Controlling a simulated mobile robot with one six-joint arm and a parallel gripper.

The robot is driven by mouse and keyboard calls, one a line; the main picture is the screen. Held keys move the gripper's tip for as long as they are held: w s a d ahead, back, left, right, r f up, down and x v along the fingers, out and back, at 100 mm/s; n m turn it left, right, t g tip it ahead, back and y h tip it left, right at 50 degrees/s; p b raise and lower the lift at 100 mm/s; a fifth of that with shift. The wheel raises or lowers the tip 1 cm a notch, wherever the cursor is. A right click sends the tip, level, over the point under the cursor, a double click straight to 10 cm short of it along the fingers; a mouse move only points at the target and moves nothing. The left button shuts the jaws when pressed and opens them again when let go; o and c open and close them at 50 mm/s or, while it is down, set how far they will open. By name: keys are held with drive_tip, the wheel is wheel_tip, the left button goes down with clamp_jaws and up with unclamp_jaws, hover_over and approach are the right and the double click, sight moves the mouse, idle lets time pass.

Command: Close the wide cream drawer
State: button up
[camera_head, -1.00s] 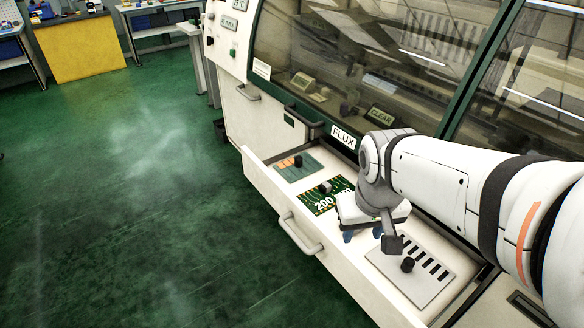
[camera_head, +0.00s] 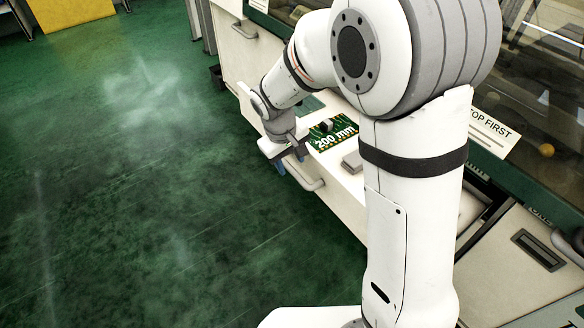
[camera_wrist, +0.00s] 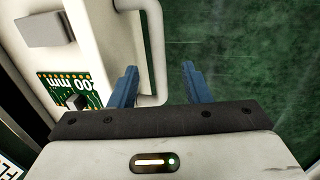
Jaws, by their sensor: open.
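The wide cream drawer (camera_head: 345,205) stands pulled out from the machine, its front facing the green floor. Its bar handle (camera_head: 308,180) is grey-white and partly hidden by my gripper in the head view. In the wrist view the drawer (camera_wrist: 97,30) is at the left and the handle (camera_wrist: 156,45) stands off its front. My gripper (camera_wrist: 158,80) is open with blue fingers. The left finger is close to the handle, and the handle's end lies in the gap between the fingers. I cannot tell whether they touch. The gripper (camera_head: 291,174) shows at the drawer's front in the head view.
A green board marked 200 mm (camera_head: 333,135) lies inside the drawer, with a grey block (camera_head: 353,161) near it. My arm covers much of the drawer. Another cream front with a handle (camera_head: 243,30) is beyond. The green floor (camera_head: 150,200) at left is clear.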

sight(292, 171)
drive_tip(key=shift+w+d+f, duration=0.1)
drive_tip(key=shift+d+f, duration=0.1)
drive_tip(key=shift+f, duration=0.65)
drive_tip(key=shift+w+d+f, duration=0.1)
drive_tip(key=shift+d+f, duration=0.05)
drive_tip(key=shift+f, duration=0.7)
clamp_jaws()
drive_tip(key=shift+s+a, duration=0.1)
